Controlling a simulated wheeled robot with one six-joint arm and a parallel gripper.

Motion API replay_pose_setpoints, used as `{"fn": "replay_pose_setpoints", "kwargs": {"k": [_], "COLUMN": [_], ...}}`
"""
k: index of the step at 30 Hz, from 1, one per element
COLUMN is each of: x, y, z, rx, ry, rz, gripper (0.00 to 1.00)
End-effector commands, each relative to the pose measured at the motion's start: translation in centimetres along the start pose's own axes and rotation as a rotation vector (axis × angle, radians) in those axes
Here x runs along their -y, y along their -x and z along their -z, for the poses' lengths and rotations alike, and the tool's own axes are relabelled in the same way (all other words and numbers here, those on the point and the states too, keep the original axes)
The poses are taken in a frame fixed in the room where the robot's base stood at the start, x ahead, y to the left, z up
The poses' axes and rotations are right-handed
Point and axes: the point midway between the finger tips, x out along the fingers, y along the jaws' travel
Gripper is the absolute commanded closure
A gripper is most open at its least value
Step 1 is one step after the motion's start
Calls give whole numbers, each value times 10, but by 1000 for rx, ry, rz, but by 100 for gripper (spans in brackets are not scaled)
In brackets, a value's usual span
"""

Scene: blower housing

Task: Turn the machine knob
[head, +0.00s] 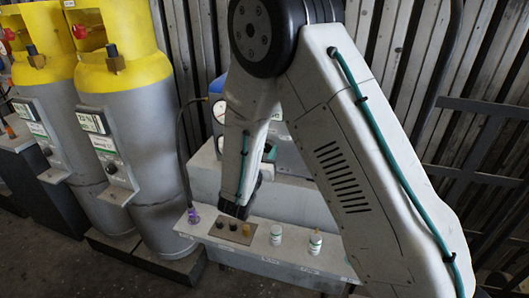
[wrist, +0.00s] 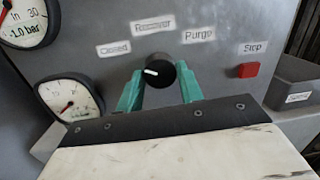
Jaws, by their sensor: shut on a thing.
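The round black machine knob (wrist: 155,70) is on a grey panel in the wrist view. Its white pointer mark is at the left of its face, toward the "Closed" label (wrist: 115,49). "Recover" (wrist: 153,26) is above the knob and "Purge" (wrist: 198,37) is at its upper right. My gripper (wrist: 159,73) has its green fingers on either side of the knob, shut on it. In the head view my arm hides the knob and most of the blue-grey machine (head: 288,150).
A red stop button (wrist: 248,70) is right of the knob; a grey bin (wrist: 293,82) is farther right. Two gauges, one lower (wrist: 70,99) and one upper (wrist: 22,22), are at left. Small bottles (head: 276,235) stand on the bench (head: 330,268). Yellow-topped cylinders (head: 125,130) stand at left.

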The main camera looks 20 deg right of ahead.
Motion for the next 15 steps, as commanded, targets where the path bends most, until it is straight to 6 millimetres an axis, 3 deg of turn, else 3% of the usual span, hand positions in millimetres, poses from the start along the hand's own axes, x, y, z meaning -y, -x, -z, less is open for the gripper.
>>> {"fn": "replay_pose_setpoints", "kwargs": {"k": [7, 8, 9, 10, 15], "x": [-1, -1, -1, -1, 0], "y": [0, 0, 0, 0, 0], "z": [-1, -1, -1, -1, 0], "rx": [2, 2, 2, 2, 1], "ry": [-1, -1, -2, -2, -1], "rz": [-2, -2, -2, -2, -1], "gripper": [86, 58, 47, 42, 42]}}
